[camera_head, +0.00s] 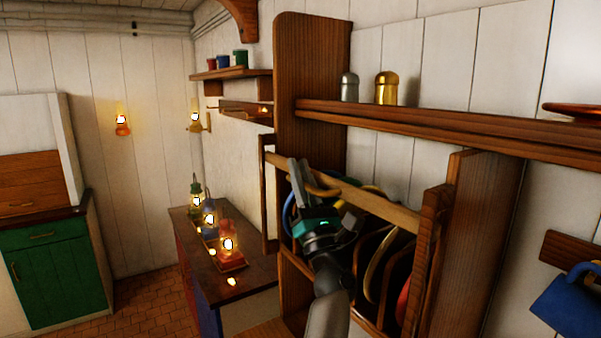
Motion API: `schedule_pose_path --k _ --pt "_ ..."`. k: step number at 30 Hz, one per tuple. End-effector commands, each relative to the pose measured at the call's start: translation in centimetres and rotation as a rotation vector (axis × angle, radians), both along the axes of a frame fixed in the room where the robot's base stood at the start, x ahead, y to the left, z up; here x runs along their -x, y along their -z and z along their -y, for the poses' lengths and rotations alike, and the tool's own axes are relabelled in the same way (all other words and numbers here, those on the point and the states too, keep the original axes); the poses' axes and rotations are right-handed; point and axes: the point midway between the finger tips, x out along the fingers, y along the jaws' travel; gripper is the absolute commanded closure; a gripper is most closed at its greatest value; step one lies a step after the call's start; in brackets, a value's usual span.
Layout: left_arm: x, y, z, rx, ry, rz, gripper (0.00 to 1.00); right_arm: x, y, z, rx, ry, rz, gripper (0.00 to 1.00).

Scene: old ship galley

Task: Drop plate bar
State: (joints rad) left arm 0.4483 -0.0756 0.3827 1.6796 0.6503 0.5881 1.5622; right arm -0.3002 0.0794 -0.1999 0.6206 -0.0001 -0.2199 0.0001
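The plate bar (385,207), a light wooden rail, runs across the front of the plate rack (430,250). It is raised across the upper front of the rack slots. A curved light-wood piece (325,188), perhaps its handle, shows near its left part. My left gripper (300,175) is at this piece, fingers pointing up. The two fingers look close together, but whether they are shut on the piece is unclear. My gripper and forearm hide part of the rack. Several plates stand behind the bar, including a yellowish one (373,265) and a blue one (288,215). My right gripper is not in view.
A wooden shelf (430,125) above the rack carries a silver and a golden shaker (386,88). Left of the rack, a counter (190,225) bears three lit lanterns. The floor at left is clear.

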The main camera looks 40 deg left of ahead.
Motion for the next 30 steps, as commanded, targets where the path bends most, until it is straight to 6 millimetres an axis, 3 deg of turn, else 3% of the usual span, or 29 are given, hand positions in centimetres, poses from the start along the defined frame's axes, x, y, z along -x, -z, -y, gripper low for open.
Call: schedule_pose_path --k 30 --pt "0.01 -0.08 0.00 0.000 0.000 0.001 1.00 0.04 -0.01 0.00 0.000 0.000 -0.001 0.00"
